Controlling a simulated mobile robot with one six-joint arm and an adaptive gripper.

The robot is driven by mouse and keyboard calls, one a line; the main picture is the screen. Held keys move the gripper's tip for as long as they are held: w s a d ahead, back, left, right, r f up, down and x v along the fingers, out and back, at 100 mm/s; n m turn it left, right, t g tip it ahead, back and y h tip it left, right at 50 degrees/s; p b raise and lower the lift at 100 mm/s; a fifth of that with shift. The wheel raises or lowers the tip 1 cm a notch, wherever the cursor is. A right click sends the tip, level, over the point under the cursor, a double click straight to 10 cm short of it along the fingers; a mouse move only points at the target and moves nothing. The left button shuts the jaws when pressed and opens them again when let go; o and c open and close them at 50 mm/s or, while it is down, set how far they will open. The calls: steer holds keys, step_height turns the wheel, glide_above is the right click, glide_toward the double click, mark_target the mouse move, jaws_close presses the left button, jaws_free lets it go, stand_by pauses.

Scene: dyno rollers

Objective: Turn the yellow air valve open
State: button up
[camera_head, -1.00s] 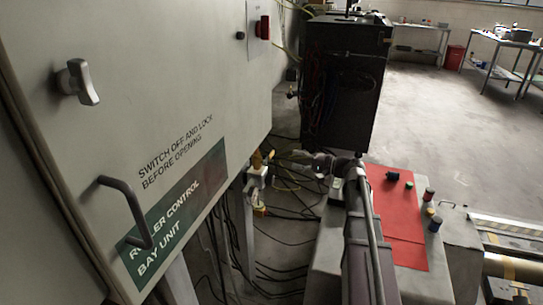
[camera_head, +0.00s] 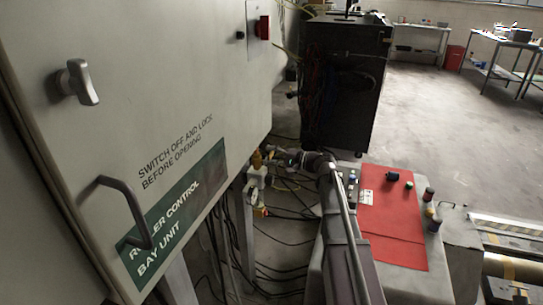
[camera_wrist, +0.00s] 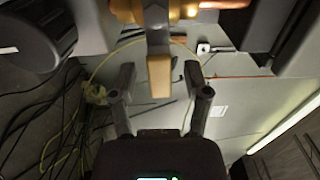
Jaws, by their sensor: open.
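The yellow air valve (camera_head: 257,160) is small in the head view, under the lower edge of the grey cabinet. In the wrist view its yellow lever (camera_wrist: 160,78) hangs down from the top, with its end between my fingertips in the picture. My gripper (camera_wrist: 159,82) is open, with one finger on each side of the lever and visible gaps to both. I cannot tell the depth between the lever and the fingertips. In the head view my gripper (camera_head: 281,160) is small and dark, close to the right of the valve.
The grey cabinet (camera_head: 150,85) with handles fills the left. Loose cables (camera_head: 285,235) lie on the floor below the valve. A dark cabinet (camera_head: 343,85) stands behind. A red mat (camera_head: 392,220) with small items lies to the right of my arm.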

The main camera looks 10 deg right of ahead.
steer(key=shift+c, duration=0.2)
jaws_close()
